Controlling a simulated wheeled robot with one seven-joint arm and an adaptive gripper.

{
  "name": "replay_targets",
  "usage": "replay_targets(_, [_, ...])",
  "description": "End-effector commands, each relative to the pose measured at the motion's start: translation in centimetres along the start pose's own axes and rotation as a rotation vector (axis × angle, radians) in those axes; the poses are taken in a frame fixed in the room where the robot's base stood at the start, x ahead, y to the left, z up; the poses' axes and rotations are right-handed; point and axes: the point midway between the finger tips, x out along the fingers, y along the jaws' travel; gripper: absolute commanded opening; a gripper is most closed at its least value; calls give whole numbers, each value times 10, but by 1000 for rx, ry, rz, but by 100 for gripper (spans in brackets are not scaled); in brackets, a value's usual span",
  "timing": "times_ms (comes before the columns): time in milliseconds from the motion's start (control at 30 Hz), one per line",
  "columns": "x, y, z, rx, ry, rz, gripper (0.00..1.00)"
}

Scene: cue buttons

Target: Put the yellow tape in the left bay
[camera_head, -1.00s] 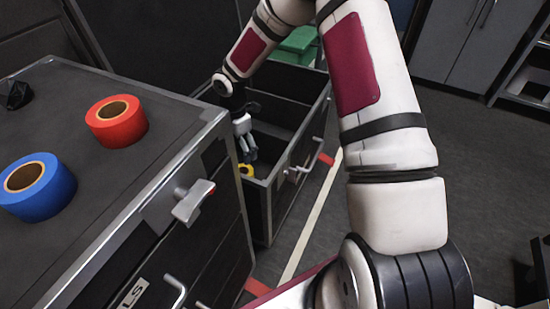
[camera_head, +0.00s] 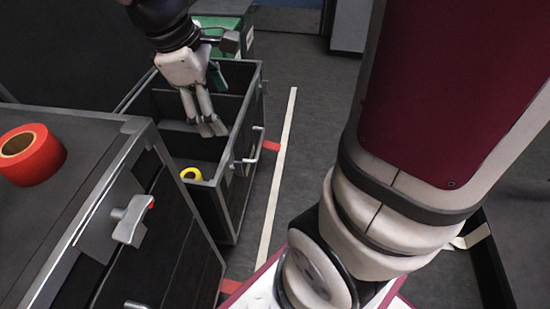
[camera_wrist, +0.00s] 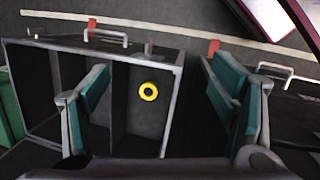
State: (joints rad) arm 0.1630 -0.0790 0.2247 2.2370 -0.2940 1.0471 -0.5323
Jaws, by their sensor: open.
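The yellow tape (camera_head: 191,174) lies flat in the near compartment of an open black case (camera_head: 238,165). In the wrist view the tape (camera_wrist: 148,91) lies on the bare floor of the right-hand compartment, to the right of the divider (camera_wrist: 119,100). My gripper (camera_head: 210,130) hangs above the case, empty and apart from the tape. In the wrist view its two green-padded fingers are spread wide, with the tape visible between them from above. The case's near wall hides part of the tape in the head view.
A red tape roll (camera_head: 30,155) sits on the black cabinet top (camera_head: 85,135) at left. A latch (camera_head: 130,215) juts from the cabinet's side. A green box (camera_head: 222,38) stands behind the case. Floor right of the pale floor line (camera_head: 277,180) is partly clear.

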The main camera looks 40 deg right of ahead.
Motion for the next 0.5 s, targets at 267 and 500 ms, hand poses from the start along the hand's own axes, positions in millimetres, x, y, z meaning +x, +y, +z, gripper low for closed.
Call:
replay_targets(267, [-36,-75,75,391,68,-59,78])
replay_targets(500, [-38,-138,116,650,140,-173,78])
